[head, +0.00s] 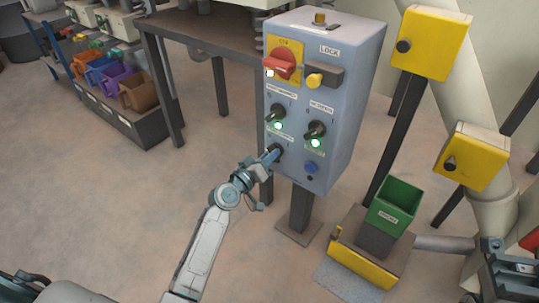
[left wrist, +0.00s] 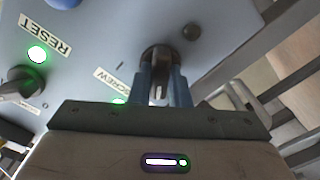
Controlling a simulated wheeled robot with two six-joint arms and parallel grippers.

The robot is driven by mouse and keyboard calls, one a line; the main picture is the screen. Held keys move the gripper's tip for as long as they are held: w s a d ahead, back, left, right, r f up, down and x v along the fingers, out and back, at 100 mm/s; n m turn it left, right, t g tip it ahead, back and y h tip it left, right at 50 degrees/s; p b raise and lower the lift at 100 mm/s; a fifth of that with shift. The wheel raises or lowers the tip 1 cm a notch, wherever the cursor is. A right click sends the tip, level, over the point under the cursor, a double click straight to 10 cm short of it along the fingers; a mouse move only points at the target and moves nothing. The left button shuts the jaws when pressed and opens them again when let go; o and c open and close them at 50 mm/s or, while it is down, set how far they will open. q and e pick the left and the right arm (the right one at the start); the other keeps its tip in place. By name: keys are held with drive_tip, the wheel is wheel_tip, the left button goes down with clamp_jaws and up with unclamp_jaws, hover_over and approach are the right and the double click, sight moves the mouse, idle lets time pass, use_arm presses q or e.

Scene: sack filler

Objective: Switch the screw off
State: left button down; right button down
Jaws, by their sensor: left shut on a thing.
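The screw switch is a dark rotary knob (left wrist: 158,58) on the grey-blue control box, with a SCREW label (left wrist: 116,80) beside it in the left wrist view. My left gripper (left wrist: 163,86) is shut on this knob, one finger on each side. In the head view my left gripper (head: 272,154) reaches the box's lower left knob and hides most of it.
The control box (head: 348,100) also carries a red main switch (head: 283,64), two knobs with lit green lamps (head: 316,142) and a blue button (head: 311,168). A green bin (head: 397,198) and yellow boxes (head: 432,42) stand at right.

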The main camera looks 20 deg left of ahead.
use_arm(q)
drive_tip(key=shift+n, duration=0.3)
idle(0.4)
drive_tip(key=c, duration=1.4)
unclamp_jaws()
drive_tip(key=shift+o, duration=0.2)
drive_tip(key=shift+s, duration=0.1)
drive_tip(key=v, duration=1)
drive_tip(key=shift+s+p, duration=0.3)
drive_tip(key=shift+p, duration=0.05)
drive_tip(key=shift+a, duration=0.15)
